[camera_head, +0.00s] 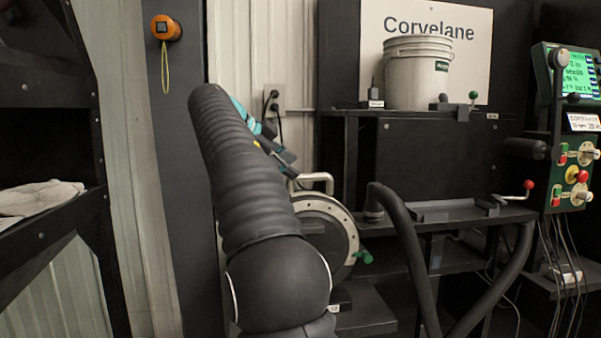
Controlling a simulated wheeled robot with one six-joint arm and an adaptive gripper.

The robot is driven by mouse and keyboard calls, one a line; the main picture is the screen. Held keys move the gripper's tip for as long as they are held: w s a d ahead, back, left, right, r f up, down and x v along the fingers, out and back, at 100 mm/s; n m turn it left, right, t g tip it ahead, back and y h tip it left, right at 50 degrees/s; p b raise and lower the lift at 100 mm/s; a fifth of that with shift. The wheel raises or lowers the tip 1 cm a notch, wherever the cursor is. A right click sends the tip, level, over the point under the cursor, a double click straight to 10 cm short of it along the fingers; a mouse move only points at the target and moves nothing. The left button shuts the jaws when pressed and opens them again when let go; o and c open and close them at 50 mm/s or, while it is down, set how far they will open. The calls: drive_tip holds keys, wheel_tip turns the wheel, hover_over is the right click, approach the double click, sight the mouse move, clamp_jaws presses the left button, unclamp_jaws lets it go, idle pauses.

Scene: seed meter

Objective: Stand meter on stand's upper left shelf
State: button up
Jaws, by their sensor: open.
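The seed meter (345,228) is a round dark disc with a pale, dotted rim, a light handle on top and a green knob low on its right. It stands upright at the left of the dark stand, above a low dark block; my arm hides its left part. My gripper (289,165) is open just above and left of the handle, partly hidden behind my arm; I cannot tell whether it touches the handle. The stand's upper shelf (345,112) has a small dark fitting with a label near its left end.
A white bucket (417,80) and a green-knobbed clamp (462,105) occupy the upper shelf. A thick black hose (405,240) arches right of the meter. A lower shelf (500,214) holds a tray and red-knobbed lever. A control panel (572,165) with hanging cables stands right.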

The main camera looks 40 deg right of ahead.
drive_tip(key=v, duration=0.5)
drive_tip(key=shift+a+r, duration=0.2)
drive_tip(key=shift+a, duration=0.1)
drive_tip(key=s+a+f+n+t+y, duration=0.1)
drive_tip(key=s+a+f+n+y, duration=0.2)
drive_tip(key=s+a+f+n, duration=0.4)
drive_tip(key=s+a+f+n+t+y, duration=0.2)
drive_tip(key=s+a+f+n+y, duration=0.2)
drive_tip(key=f, duration=1.2)
drive_tip(key=s+a+f+n+t+y, duration=0.2)
drive_tip(key=s+a+f+n, duration=0.8)
drive_tip(key=s+n, duration=0.5)
wheel_tip(320, 180, down, 2)
drive_tip(key=s+y, duration=0.1)
drive_tip(key=s, duration=0.1)
drive_tip(key=shift+s+f+y, duration=0.15)
drive_tip(key=shift+s+y, duration=0.25)
